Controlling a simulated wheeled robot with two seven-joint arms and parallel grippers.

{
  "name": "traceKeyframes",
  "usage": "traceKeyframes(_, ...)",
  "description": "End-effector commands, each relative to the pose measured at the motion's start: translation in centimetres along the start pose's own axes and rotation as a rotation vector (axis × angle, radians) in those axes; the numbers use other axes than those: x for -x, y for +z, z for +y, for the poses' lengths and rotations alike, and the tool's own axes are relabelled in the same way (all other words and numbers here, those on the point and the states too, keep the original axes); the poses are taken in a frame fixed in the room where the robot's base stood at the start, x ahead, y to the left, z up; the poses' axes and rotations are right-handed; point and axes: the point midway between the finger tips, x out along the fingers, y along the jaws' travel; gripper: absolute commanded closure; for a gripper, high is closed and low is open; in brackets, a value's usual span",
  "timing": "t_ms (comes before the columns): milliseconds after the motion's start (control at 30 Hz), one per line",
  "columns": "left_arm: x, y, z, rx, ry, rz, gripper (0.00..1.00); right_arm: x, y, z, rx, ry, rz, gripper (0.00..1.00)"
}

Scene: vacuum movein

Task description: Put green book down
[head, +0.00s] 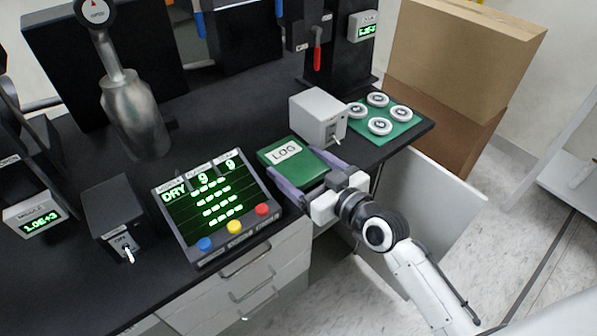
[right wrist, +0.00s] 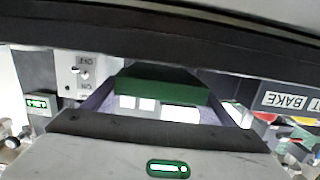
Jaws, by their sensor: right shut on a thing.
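The green book (head: 299,173), with a white "LOG" label, is at the front of the black bench between the display console and the grey switch box. My right gripper (head: 292,166) is shut on the book, with one purple finger along each side. In the right wrist view the book's green edge (right wrist: 165,87) shows between the fingers. The book lies nearly flat at the bench top. I cannot tell whether it touches the surface. My left gripper is not in view.
The console (head: 215,205) with coloured buttons is close left of the book. The grey switch box (head: 318,114) is just behind it. A green pad (head: 399,131) with several white discs is at the right. An open white panel (head: 432,196) is below. Bare bench top lies behind the book.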

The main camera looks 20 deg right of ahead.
Motion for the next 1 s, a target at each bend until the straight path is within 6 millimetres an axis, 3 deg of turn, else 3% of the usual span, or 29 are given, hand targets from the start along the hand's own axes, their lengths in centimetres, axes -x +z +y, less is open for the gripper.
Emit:
traceKeyframes(100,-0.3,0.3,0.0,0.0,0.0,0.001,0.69,-0.2,1.5,0.0,0.001,0.0,0.001,0.5)
traceKeyframes(467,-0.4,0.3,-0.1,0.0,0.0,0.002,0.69,-0.3,1.9,0.0,0.001,0.001,0.003,0.5)
traceKeyframes(500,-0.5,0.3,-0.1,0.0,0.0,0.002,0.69,-0.3,2.0,0.0,0.001,0.0,0.0,0.2)
traceKeyframes(600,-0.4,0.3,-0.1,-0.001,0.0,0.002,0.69,-0.3,1.9,0.0,0.001,0.0,0.0,0.03)
traceKeyframes(1000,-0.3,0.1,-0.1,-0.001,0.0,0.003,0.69,0.2,1.8,0.0,0.002,0.0,-0.001,0.03)
